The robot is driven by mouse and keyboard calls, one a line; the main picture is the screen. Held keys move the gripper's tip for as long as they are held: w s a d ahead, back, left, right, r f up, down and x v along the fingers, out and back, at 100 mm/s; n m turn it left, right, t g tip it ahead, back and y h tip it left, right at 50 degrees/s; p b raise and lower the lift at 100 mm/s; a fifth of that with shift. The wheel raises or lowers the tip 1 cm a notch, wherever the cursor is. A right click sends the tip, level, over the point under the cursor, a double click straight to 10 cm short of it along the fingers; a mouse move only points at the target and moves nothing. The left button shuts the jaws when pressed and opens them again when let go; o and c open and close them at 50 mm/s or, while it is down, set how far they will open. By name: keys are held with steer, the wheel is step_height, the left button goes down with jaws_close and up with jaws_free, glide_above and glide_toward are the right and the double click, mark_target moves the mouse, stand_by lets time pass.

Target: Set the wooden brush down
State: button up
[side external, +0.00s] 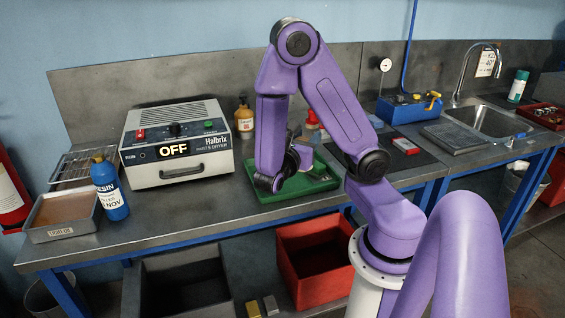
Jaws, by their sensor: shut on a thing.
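My gripper (301,158) is low over the green tray (262,195) in the middle of the bench. My own wrist covers its fingertips in the side external view. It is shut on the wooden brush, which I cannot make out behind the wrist. I cannot tell whether the brush touches the tray or how it is tilted.
A parts dryer (176,143) reading OFF, a blue resin bottle (109,189) and a shallow tray (38,232) stand left. Behind is an amber bottle (244,120). A dark mat, blue box (398,109) and sink (490,122) lie right. A red crate (313,289) sits below.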

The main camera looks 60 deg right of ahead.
steer(key=shift+w+d+f, duration=1)
steer(key=shift+w+f, duration=0.55)
steer(key=shift+f, duration=0.4)
steer(key=shift+w+d+f, duration=1)
steer(key=shift+w+f, duration=0.5)
steer(key=shift+f, duration=0.45)
steer(key=shift+w+d+f, duration=1)
steer(key=shift+w+f, duration=0.55)
steer(key=shift+f, duration=0.4)
steer(key=shift+f, duration=0.15)
steer(key=o, duration=1.1)
